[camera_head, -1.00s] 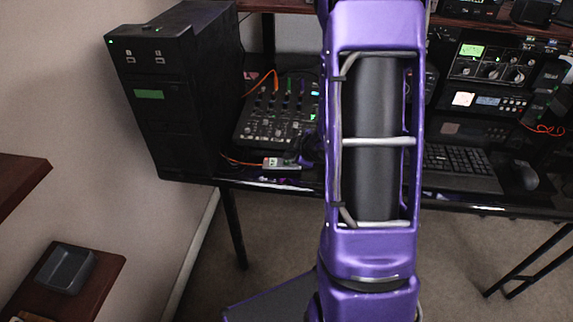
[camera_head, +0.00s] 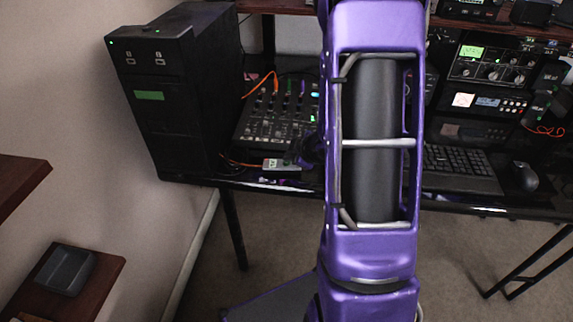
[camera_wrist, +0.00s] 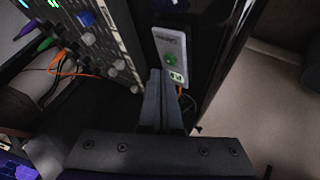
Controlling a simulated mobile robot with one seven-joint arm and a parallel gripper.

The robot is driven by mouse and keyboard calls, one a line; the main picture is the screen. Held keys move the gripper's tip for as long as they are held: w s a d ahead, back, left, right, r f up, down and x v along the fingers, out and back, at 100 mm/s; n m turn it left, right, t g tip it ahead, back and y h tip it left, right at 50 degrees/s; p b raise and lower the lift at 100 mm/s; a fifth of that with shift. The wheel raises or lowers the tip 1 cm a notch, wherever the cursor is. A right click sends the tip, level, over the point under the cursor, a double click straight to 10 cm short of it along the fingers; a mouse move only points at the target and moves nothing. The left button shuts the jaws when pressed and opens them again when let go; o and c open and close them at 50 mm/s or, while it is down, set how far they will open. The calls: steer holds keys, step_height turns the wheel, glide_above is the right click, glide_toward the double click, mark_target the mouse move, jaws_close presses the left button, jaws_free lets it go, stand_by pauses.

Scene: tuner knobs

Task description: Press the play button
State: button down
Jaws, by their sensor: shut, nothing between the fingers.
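A small pale grey box (camera_wrist: 172,50) with a round green button (camera_wrist: 170,58) lies on the dark desk in the wrist view. A small green-and-white symbol is on its near end, so it looks like the play button. The box also shows in the head view (camera_head: 281,165), at the desk's front edge below the mixer. My gripper (camera_wrist: 162,74) is shut and empty. Its fingertips appear close beside the green button, overlapping the box's left edge in the picture. I cannot tell whether they touch it. In the head view my arm hides much of the middle.
A mixer with knobs and coloured cables (camera_head: 275,120) stands just behind the box, close to my gripper. A black computer tower (camera_head: 165,100) is to the left. A keyboard (camera_head: 457,168) and mouse (camera_head: 525,176) lie to the right. The desk's front edge is near the box.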

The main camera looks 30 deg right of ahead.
stand_by(0.7)
steer(key=shift+f, duration=0.4)
steer(key=shift+f, duration=0.35)
stand_by(0.4)
steer(key=shift+r, duration=0.15)
steer(key=shift+r+p, duration=0.6)
steer(key=shift+r, duration=0.15)
step_height(320, 180, up, 5)
steer(key=p, duration=0.4)
steer(key=shift+p, duration=0.35)
stand_by(0.4)
